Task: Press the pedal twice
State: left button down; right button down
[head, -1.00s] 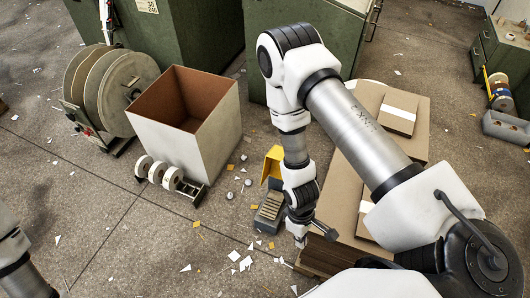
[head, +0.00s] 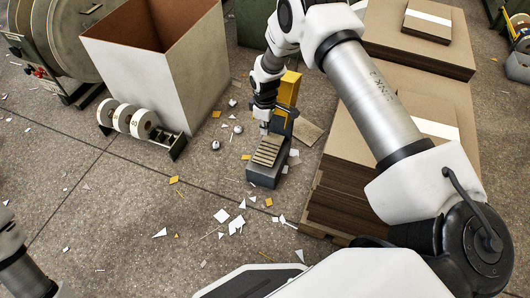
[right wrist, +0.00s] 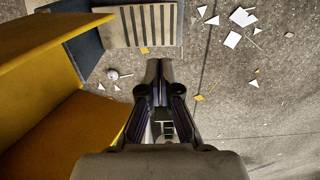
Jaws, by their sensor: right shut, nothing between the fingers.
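The pedal (head: 267,160) is a dark grey block with a ribbed, light-striped tread, on the floor left of the cardboard stack. A yellow hood (head: 289,92) stands behind it. In the right wrist view the tread (right wrist: 140,26) is at the top edge and the yellow hood (right wrist: 45,65) fills the left. My right gripper (head: 264,129) points down by the tread's far end, shut and empty. In the right wrist view its fingertips (right wrist: 160,68) are just below the tread; I cannot tell whether they touch the pedal. My left arm shows at the lower left edge, its gripper out of view.
Cardboard sheets (head: 438,90) are stacked close right of the pedal. A large open box (head: 170,80) and a rack of white rolls (head: 140,124) stand to the left. Paper scraps and small balls litter the floor. The floor in front of the pedal is otherwise clear.

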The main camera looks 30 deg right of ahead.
aim_at(265, 159)
pick_arm(q)
jog(key=shift+f, duration=0.3)
pick_arm(e)
jog(key=shift+f, duration=0.2)
jog(key=shift+f, duration=0.1)
